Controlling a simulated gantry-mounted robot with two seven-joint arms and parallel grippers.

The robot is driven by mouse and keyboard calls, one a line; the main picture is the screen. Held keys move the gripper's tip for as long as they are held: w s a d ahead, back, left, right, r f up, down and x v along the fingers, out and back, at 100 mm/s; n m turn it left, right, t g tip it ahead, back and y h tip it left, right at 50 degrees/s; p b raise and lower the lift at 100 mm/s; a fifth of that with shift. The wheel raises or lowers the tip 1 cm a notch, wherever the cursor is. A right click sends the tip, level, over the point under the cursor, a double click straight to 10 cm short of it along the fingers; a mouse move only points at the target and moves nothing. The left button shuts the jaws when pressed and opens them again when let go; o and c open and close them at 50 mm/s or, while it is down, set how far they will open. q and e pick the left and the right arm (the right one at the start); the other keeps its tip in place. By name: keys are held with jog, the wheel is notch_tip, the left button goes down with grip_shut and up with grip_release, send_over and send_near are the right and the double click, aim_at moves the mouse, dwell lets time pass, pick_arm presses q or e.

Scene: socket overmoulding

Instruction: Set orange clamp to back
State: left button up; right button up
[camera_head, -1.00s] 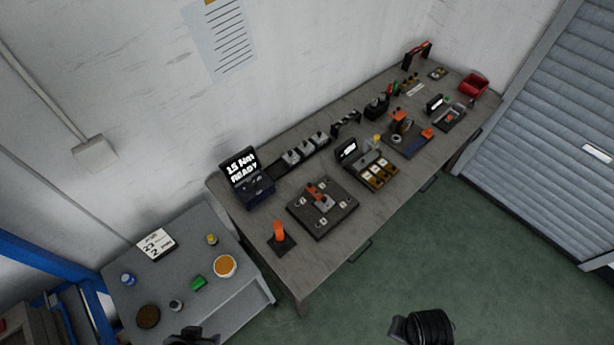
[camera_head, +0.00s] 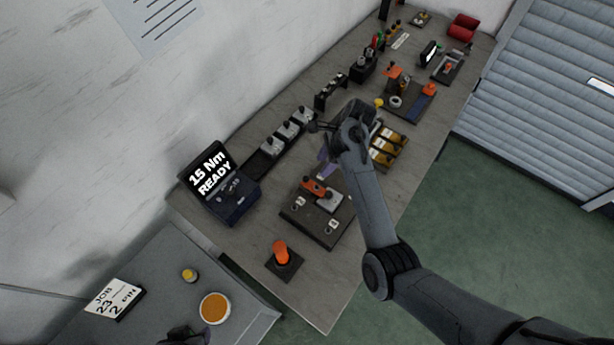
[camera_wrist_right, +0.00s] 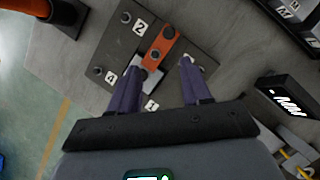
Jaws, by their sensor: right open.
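The orange clamp (camera_head: 317,188) lies on a dark square plate (camera_head: 304,228) with corner posts and number labels. In the right wrist view the clamp (camera_wrist_right: 158,48) is an orange bar with dark knobs, beside a grey metal block (camera_wrist_right: 136,77). My right gripper (camera_head: 326,162) is above the plate's far side in the head view. Its two purple fingers (camera_wrist_right: 160,70) are spread apart and empty, their tips showing either side of the clamp's near end; I cannot tell the height gap. A dark piece at the bottom edge, probably my left gripper (camera_head: 185,336), is mostly cut off.
A torque display (camera_head: 212,175) stands left of the plate, and an orange-handled tool (camera_head: 281,252) on a dark base stands in front. Grey blocks on a rail (camera_head: 262,165) lie behind. Yellow-topped parts (camera_head: 388,147) lie to the right. The bench's front left corner is clear.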

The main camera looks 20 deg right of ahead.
aim_at(306, 178)
jog(key=x, duration=0.3)
jog(key=w+b+x, duration=0.1)
jog(key=x, duration=0.5)
jog(key=shift+w+a+f+b, duration=0.1)
jog(key=shift+w+a+b, duration=0.3)
jog(key=shift+c, duration=0.3)
grip_shut()
